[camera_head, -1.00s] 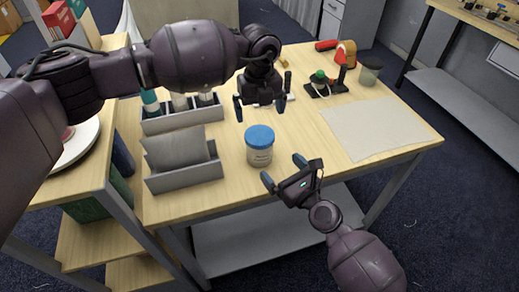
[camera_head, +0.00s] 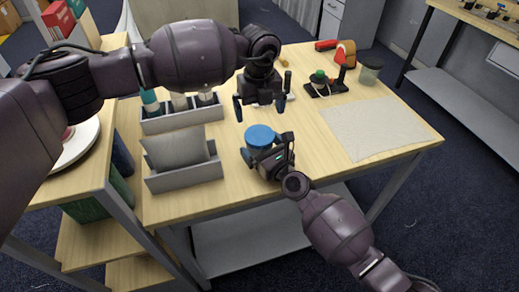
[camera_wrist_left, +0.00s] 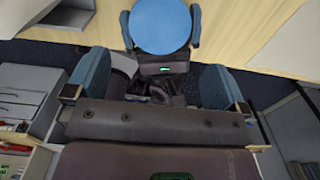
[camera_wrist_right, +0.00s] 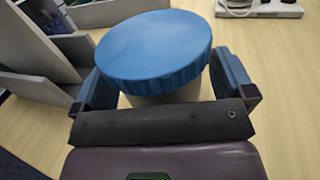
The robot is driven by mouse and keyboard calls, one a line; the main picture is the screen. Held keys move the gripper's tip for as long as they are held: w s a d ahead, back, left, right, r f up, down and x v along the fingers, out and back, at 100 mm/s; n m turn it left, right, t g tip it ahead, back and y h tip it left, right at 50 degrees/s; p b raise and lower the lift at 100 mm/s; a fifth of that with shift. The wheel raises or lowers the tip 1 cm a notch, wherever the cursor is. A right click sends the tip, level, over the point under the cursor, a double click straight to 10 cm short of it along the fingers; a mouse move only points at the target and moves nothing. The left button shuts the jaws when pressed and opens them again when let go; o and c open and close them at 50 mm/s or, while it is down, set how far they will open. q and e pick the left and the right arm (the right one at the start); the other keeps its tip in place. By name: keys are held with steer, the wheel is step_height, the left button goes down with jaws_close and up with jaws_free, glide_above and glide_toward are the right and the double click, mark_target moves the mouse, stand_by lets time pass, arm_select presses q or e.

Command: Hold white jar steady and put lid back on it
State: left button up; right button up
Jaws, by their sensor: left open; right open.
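The white jar (camera_head: 258,153) stands upright near the table's front edge, with the blue lid (camera_head: 260,136) on top of it. The jar's body (camera_wrist_right: 165,98) shows only a little under the lid in the right wrist view. My right gripper (camera_head: 262,158) is open, with a finger on each side of the jar below the lid. My left gripper (camera_head: 259,108) is open and empty above the table, behind the jar. In the left wrist view the lid (camera_wrist_left: 160,25) appears between the right gripper's fingers, beyond my left fingers.
Grey organizers (camera_head: 185,177) stand left of the jar, the back one holding bottles. A pale mat (camera_head: 375,127) lies at the right. A device with a green knob (camera_head: 320,76) and a dark-lidded jar (camera_head: 370,72) stand at the back right. The table between jar and mat is clear.

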steer(key=shift+c, duration=0.5)
arm_select(q)
steer(key=shift+f, duration=0.1)
arm_select(e)
steer(key=c, duration=1.4)
arm_select(q)
steer(key=shift+s+d+f, duration=0.4)
steer(key=shift+s+f, duration=0.2)
steer(key=shift+f, duration=0.1)
arm_select(e)
steer(key=shift+c, duration=1)
arm_select(q)
steer(key=shift+s+d+g+h, duration=0.1)
steer(key=shift+d+g+h, duration=0.2)
steer(key=shift+d+h, duration=0.1)
steer(key=shift+d+r+m, duration=0.1)
steer(key=shift+r+m, duration=0.05)
steer(key=shift+m, duration=0.25)
steer(key=shift+w+r+m, duration=0.25)
steer(key=shift+r+m, duration=0.05)
steer(key=shift+m, duration=0.2)
steer(key=shift+w+a+r+m, duration=0.45)
steer(key=shift+a+r+m, duration=0.2)
steer(key=shift+m, duration=0.15)
steer(key=shift+a+m+y, duration=0.25)
steer(key=shift+m+y, duration=0.15)
steer(key=shift+m, duration=0.2)
steer(key=shift+f, duration=0.1)
